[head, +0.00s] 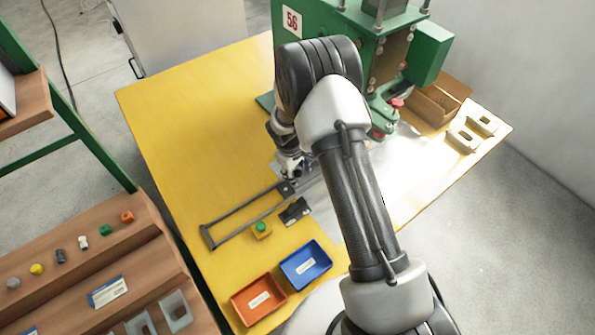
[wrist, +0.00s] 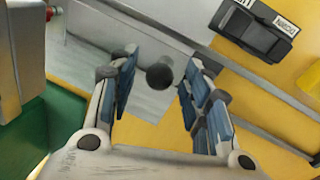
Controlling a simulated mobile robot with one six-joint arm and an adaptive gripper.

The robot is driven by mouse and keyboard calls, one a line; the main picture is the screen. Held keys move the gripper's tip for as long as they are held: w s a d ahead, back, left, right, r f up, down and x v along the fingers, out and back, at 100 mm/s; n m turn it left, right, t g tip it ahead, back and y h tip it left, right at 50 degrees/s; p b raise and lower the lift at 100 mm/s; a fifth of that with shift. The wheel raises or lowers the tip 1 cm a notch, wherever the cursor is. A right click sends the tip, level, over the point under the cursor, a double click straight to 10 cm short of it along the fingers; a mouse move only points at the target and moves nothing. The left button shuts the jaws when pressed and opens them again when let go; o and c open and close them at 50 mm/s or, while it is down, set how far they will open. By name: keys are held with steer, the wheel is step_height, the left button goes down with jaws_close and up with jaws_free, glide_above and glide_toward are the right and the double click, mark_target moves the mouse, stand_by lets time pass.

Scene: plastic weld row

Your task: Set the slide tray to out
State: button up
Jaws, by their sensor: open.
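The slide tray (wrist: 125,70) is a grey metal plate between two rails in the wrist view. A dark round knob (wrist: 159,76) stands at its near edge. My gripper (wrist: 157,85) is open, with its two blue-padded fingers on either side of the knob; I see gaps between knob and pads. In the head view my gripper (head: 290,172) is low over the inner end of the rail frame (head: 235,213), partly hidden by my arm. The frame's outer left part is empty, with yellow table showing through. My arm hides much of the tray there.
The green press (head: 320,20) marked 56 stands behind my arm. Near the rails are a black labelled device (head: 295,211) and a green button on a yellow box (head: 261,230). A blue bin (head: 306,265) and an orange bin (head: 259,299) stand at the front. The table's left side is clear.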

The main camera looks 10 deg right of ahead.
jaws_close()
stand_by(0.5)
